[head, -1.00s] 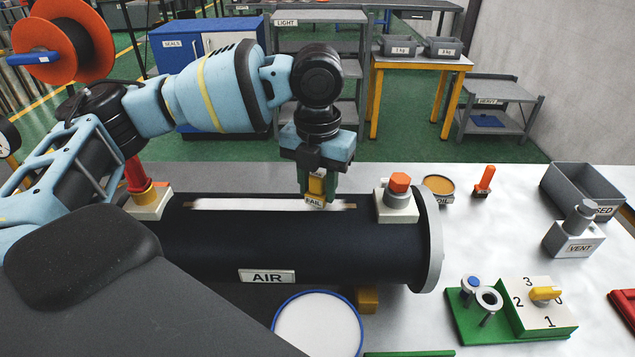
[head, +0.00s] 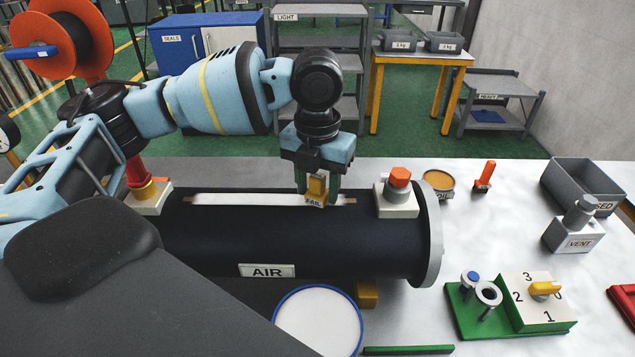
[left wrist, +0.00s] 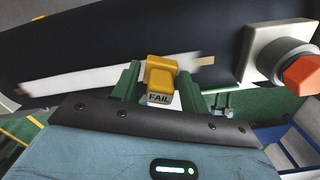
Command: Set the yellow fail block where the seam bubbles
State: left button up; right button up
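The yellow fail block (head: 317,188), with a white FAIL tag, stands on top of the black cylinder (head: 205,245) at the right part of the pale strip (head: 240,199) along its seam. It also shows in the left wrist view (left wrist: 160,76). My left gripper (head: 318,190) is over it, with its green fingers on either side of the block; they look slightly spread. Individual bubbles are too small to tell. My right gripper is not in view.
A white fitting with an orange cap (head: 398,190) stands on the cylinder close right of the block. The AIR label (head: 267,271) is on its front. A blue-rimmed dish (head: 318,320), a green dial base (head: 470,315), a vent (head: 575,235) and a grey bin (head: 582,185) are nearby.

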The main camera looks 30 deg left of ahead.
pick_arm(q)
jog(key=shift+o, duration=1.4)
jog(key=shift+r, duration=0.1)
notch_tip(320, 180, up, 8)
jog(key=shift+f, duration=0.15)
